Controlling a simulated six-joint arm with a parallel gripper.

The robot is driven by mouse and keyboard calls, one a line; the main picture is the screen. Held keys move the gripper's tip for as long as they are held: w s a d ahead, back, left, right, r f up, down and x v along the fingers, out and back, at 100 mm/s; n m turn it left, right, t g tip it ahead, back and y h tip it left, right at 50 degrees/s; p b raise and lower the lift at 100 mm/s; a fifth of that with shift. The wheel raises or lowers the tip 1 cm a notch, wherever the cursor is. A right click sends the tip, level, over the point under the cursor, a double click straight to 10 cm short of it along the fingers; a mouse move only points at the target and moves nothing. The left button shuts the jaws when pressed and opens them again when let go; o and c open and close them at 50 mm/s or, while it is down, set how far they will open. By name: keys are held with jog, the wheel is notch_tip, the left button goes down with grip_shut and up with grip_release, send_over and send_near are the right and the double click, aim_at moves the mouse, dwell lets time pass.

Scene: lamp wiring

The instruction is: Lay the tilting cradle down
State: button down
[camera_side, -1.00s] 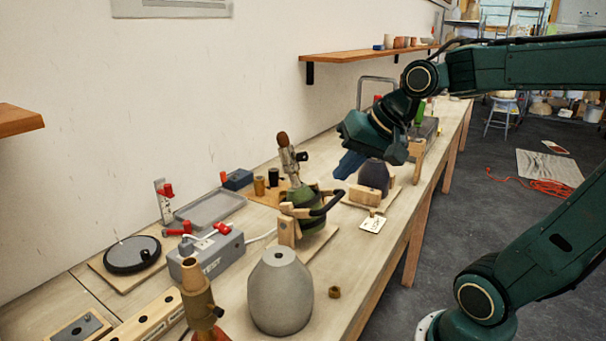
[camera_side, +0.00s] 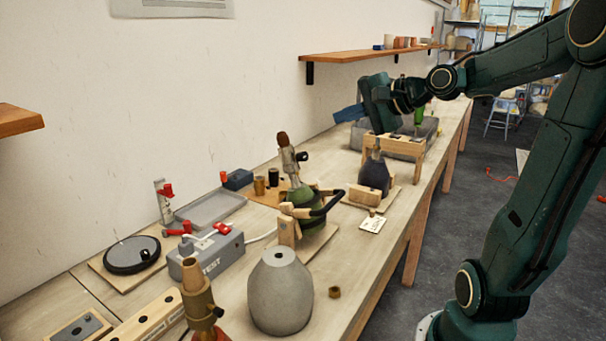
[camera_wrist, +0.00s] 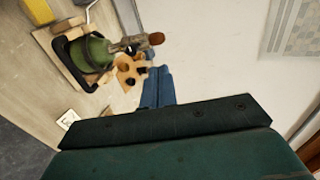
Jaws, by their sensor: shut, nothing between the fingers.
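The cradle (camera_side: 289,229) is a wooden frame with a black curved handle (camera_side: 330,204) on a wooden board. It holds a green lamp body (camera_side: 312,222) that stands nearly upright, with a metal socket and brown tip (camera_side: 282,139) on top. In the wrist view the green body (camera_wrist: 88,54) and its brown tip (camera_wrist: 155,38) show at upper left. My gripper (camera_side: 345,114), with blue fingers, is shut and empty. It is in the air behind and above the cradle, apart from it, pointing left toward the wall. Its closed fingers (camera_wrist: 157,88) also show in the wrist view.
A dark vase (camera_side: 374,178) on a board stands behind the cradle, near a wooden stand (camera_side: 397,146). A grey vase (camera_side: 280,292) is in front, and a grey test box (camera_side: 207,256) at left. A wall shelf (camera_side: 365,54) hangs above the bench.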

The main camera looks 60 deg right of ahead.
aim_at(284, 132)
jog(key=shift+w, duration=0.15)
jog(key=shift+x, duration=6.9)
jog(key=shift+w, duration=0.1)
jog(key=shift+w+f+g, duration=0.15)
jog(key=shift+w+g, duration=0.3)
jog(key=shift+w, duration=0.3)
jog(key=shift+w+f+g, duration=0.2)
jog(key=shift+w+g, duration=0.25)
jog(key=shift+w, duration=0.3)
jog(key=w+f+g, duration=0.8)
jog(key=w+f, duration=0.6)
jog(key=f, duration=0.2)
